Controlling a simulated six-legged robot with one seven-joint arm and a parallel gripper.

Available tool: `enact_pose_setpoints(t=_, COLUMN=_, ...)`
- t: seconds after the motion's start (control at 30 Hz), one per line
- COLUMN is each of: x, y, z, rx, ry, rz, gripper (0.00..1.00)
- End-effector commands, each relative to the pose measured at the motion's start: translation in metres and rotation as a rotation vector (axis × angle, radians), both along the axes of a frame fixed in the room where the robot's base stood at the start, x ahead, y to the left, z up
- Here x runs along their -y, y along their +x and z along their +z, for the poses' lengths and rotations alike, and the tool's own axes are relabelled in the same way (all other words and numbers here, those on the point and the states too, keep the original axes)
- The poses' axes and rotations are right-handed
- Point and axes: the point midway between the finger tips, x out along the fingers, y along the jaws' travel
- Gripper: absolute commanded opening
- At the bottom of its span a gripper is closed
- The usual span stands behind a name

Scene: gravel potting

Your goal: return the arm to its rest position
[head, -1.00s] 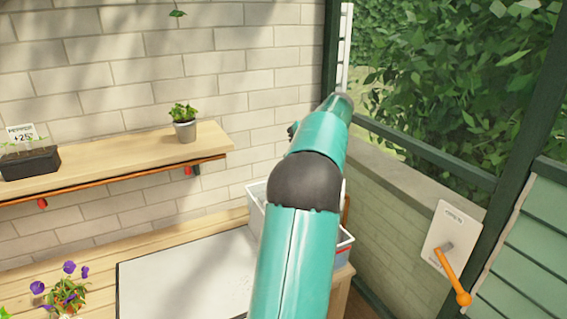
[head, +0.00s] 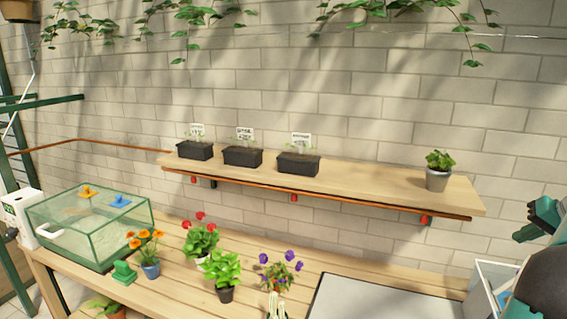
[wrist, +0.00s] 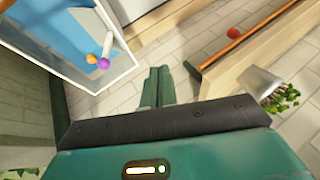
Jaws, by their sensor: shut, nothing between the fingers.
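My teal gripper (wrist: 158,72) shows in the wrist view with its two fingers together and nothing between them. It is in the air, with the shelf to its right and a white-rimmed bin to its upper left. In the head view only teal and dark parts of my arm show at the right edge, partly cut off by the frame. Most of my arm is out of view.
The wooden shelf (head: 380,185) holds several black planters and a grey pot (head: 437,180). The white bin (head: 487,275) stands near my arm. The bench carries a glass-sided box (head: 95,232), potted flowers and a pale board (head: 370,302).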

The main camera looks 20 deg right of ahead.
Motion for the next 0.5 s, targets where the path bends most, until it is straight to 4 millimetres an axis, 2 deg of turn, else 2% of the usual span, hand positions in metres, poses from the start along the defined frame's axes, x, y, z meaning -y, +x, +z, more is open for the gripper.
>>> enact_pose_setpoints(t=0.03, x=-0.028, y=0.030, z=0.009, rx=-0.018, ry=-0.006, rz=0.039, gripper=0.00)
enact_pose_setpoints(t=0.17, x=-0.100, y=0.085, z=0.019, rx=-0.071, ry=-0.021, rz=0.113, gripper=0.00)
enact_pose_setpoints(t=0.2, x=-0.124, y=0.099, z=0.022, rx=-0.087, ry=-0.028, rz=0.138, gripper=0.00)
enact_pose_setpoints(t=0.27, x=-0.161, y=0.117, z=0.025, rx=-0.110, ry=-0.042, rz=0.176, gripper=0.00)
enact_pose_setpoints(t=0.33, x=-0.207, y=0.135, z=0.027, rx=-0.134, ry=-0.062, rz=0.222, gripper=0.00)
enact_pose_setpoints(t=0.5, x=-0.317, y=0.154, z=0.024, rx=-0.183, ry=-0.126, rz=0.335, gripper=0.00)
